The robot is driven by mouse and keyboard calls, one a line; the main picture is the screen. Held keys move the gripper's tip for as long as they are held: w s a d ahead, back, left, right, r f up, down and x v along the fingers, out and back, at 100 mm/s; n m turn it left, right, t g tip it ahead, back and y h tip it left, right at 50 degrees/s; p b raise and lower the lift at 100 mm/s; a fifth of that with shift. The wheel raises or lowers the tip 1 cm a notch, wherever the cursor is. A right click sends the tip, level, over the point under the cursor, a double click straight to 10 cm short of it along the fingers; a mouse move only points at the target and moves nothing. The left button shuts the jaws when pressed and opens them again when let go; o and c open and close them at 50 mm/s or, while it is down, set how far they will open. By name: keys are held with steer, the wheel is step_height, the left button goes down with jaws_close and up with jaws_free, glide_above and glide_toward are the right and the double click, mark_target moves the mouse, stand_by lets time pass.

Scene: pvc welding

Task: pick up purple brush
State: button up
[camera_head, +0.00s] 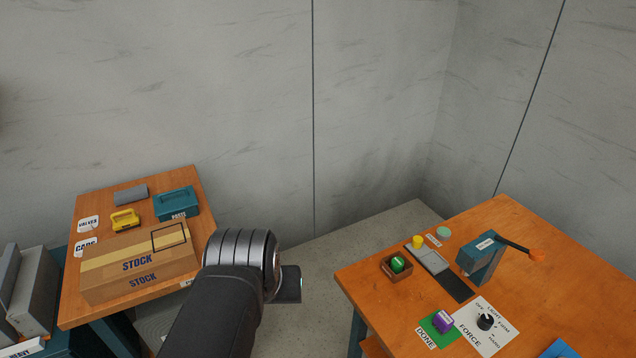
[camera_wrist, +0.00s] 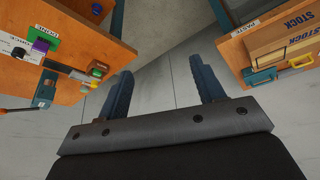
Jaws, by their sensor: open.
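A small purple object (camera_head: 443,321) sits on a green pad (camera_head: 430,330) beside the DONE label on the right-hand orange table. It is the only purple thing in view, and I cannot tell from its blocky shape whether it is a brush. The wrist view shows the same purple object (camera_wrist: 40,46) at the upper left. My gripper (camera_wrist: 163,85) is open, with two blue fingers apart and nothing between them. It hangs over the gap between the two tables, well away from the purple object. In the head view only my arm shows clearly and the fingers are hidden.
The right table (camera_head: 400,325) also holds a wooden box with a green item (camera_head: 398,264), a blue lever device (camera_head: 478,258) and a FORCE dial (camera_head: 486,321). The left table (camera_head: 93,206) holds a STOCK carton (camera_head: 140,262) and a teal box (camera_head: 177,203). Open floor lies between.

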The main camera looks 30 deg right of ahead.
steer(key=m+g+y, duration=0.2)
steer(key=m+g, duration=0.2)
steer(key=m, duration=0.9)
glide_above(446, 317)
steer(key=a, duration=0.1)
steer(key=f, duration=1.7)
steer(key=shift+s+f, duration=0.2)
steer(key=shift+w+d+f, duration=0.1)
steer(key=shift+d+f, duration=0.05)
steer(key=shift+f, duration=0.8)
steer(key=shift+w+d+f, duration=0.1)
steer(key=shift+d+f, duration=0.05)
steer(key=shift+f, duration=0.8)
steer(key=shift+w+d+f, duration=0.1)
steer(key=shift+d+f, duration=0.05)
steer(key=shift+f, duration=0.8)
steer(key=shift+s, duration=0.1)
